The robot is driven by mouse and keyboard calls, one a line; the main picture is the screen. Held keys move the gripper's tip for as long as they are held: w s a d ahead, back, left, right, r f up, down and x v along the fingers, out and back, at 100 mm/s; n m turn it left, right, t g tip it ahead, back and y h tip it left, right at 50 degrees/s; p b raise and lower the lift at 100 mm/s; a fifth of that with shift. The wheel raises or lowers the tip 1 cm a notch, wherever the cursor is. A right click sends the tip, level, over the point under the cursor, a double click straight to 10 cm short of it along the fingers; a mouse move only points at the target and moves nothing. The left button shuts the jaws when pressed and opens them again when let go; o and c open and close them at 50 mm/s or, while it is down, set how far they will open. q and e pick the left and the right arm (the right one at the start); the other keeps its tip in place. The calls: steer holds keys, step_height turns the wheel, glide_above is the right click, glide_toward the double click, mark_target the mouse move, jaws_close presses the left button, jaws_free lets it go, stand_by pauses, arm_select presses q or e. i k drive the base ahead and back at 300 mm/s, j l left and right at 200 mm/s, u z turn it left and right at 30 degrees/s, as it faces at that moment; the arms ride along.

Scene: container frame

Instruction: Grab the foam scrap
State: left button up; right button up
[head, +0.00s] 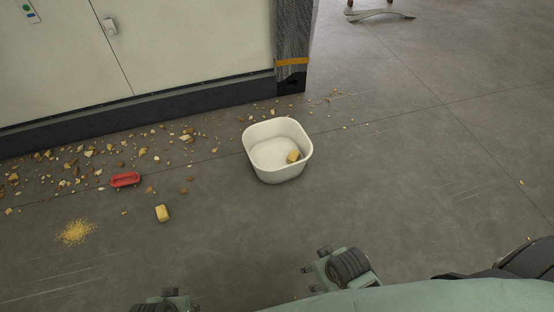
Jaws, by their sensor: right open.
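A small yellow foam scrap (162,213) lies on the grey floor, left of a white tub. A second yellow piece (293,156) rests inside the white tub (263,162), against its right side. My right gripper (490,268) shows only as a dark shape at the lower right edge. It is open and well apart from both yellow pieces, and its fingertips are hard to make out. My left gripper is not in view.
A red tray-like object (125,179) and many tan and brown crumbs lie along the pale cabinet (140,45). A heap of yellow crumbs (75,232) is at the left. The floor right of the tub is mostly clear.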

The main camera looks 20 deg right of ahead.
mark_target(163, 214)
steer(key=i, duration=0.3)
steer(key=i+u, duration=0.35)
steer(key=i, duration=0.15)
steer(key=i+l+u, duration=0.15)
steer(key=i+u, duration=0.2)
steer(key=i, duration=0.1)
